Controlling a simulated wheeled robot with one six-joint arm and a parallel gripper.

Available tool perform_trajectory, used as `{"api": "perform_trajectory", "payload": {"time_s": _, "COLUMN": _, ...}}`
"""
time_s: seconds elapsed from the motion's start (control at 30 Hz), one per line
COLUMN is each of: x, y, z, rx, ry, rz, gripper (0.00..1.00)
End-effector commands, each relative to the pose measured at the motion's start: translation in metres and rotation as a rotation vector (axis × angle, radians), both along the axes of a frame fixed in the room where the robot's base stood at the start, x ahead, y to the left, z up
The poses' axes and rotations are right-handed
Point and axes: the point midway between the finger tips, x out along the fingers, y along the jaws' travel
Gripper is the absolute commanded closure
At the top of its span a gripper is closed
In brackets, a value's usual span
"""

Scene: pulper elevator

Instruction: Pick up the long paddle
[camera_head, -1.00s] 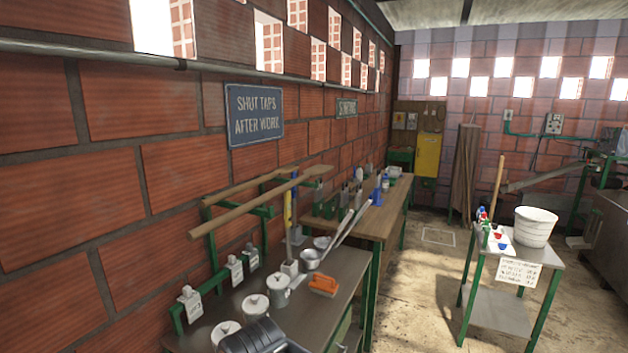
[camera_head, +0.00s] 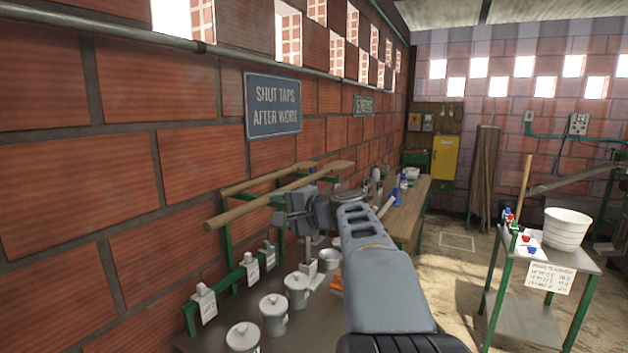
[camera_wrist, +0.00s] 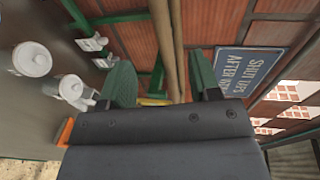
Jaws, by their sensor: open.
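Two long wooden poles lie side by side on a green wall rack in the head view. The nearer, longer one (camera_head: 245,209) looks like the long paddle; the other pole (camera_head: 252,183) lies behind it, nearer the wall. My gripper (camera_head: 292,206) is at the rack, in front of the nearer pole's middle, and my arm hides part of the bench. In the wrist view my gripper (camera_wrist: 162,82) is open and empty, its two green fingers apart. Both poles (camera_wrist: 161,28) run up the picture between the fingers' directions. Contact cannot be told.
A steel bench below holds several lidded pots (camera_head: 273,309) and labelled taps (camera_head: 205,301). The brick wall with a sign (camera_head: 273,105) is close behind the rack. A small table with a white bucket (camera_head: 566,229) stands right, with open floor between.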

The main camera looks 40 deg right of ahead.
Motion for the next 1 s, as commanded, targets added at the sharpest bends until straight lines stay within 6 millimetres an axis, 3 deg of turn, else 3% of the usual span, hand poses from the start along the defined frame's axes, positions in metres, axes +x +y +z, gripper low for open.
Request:
{"api": "perform_trajectory", "payload": {"time_s": 0.1, "x": 0.022, "y": 0.009, "z": -0.003, "rx": 0.002, "ry": 0.002, "rz": 0.006, "gripper": 0.43}}
{"api": "perform_trajectory", "payload": {"time_s": 0.3, "x": 0.048, "y": 0.018, "z": -0.009, "rx": 0.001, "ry": 0.001, "rz": 0.005, "gripper": 0.43}}
{"api": "perform_trajectory", "payload": {"time_s": 0.57, "x": 0.061, "y": 0.023, "z": -0.011, "rx": -0.001, "ry": 0.002, "rz": 0.004, "gripper": 0.43}}
{"api": "perform_trajectory", "payload": {"time_s": 0.8, "x": 0.091, "y": 0.033, "z": -0.016, "rx": -0.001, "ry": 0.004, "rz": 0.006, "gripper": 0.43}}
{"api": "perform_trajectory", "payload": {"time_s": 1.0, "x": 0.105, "y": 0.037, "z": -0.019, "rx": -0.001, "ry": 0.002, "rz": 0.003, "gripper": 0.43}}
